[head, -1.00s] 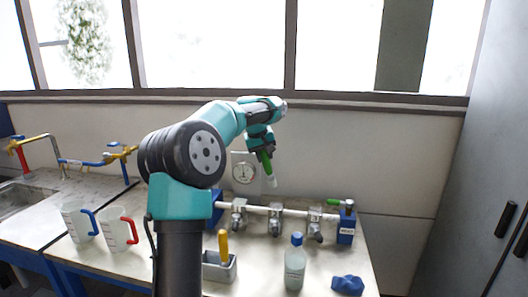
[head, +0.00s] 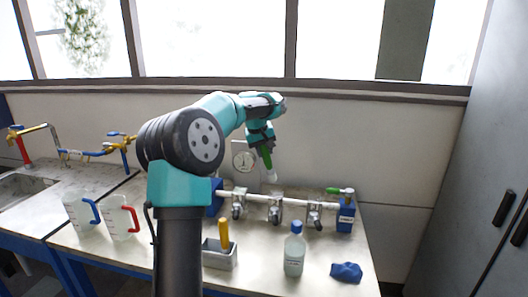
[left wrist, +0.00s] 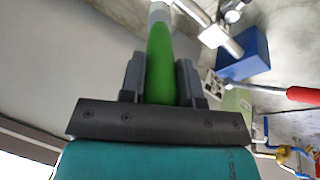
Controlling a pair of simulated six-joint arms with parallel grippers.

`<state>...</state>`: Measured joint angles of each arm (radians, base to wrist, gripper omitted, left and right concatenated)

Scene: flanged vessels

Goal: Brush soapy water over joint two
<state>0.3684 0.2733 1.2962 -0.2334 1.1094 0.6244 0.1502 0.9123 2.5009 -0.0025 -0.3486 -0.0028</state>
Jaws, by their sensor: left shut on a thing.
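My left gripper (head: 264,145) is shut on a green-handled brush (head: 267,158). The brush points down, its pale tip just above the pipe. In the left wrist view the green handle (left wrist: 160,65) sits between both fingers. The pipe (head: 258,199) runs left to right between two blue blocks and carries three clamped joints. The middle joint (head: 275,210) is below and slightly right of the brush tip. The left joint (head: 238,207) and right joint (head: 314,212) stand either side. I cannot tell whether the tip touches the pipe. My right gripper is not in view.
A metal tray (head: 219,257) with a yellow handle (head: 224,233), a blue-capped bottle (head: 294,252) and a blue cloth (head: 346,272) are in front. Two jugs (head: 119,222) (head: 80,213) stand left, near the sink (head: 22,188).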

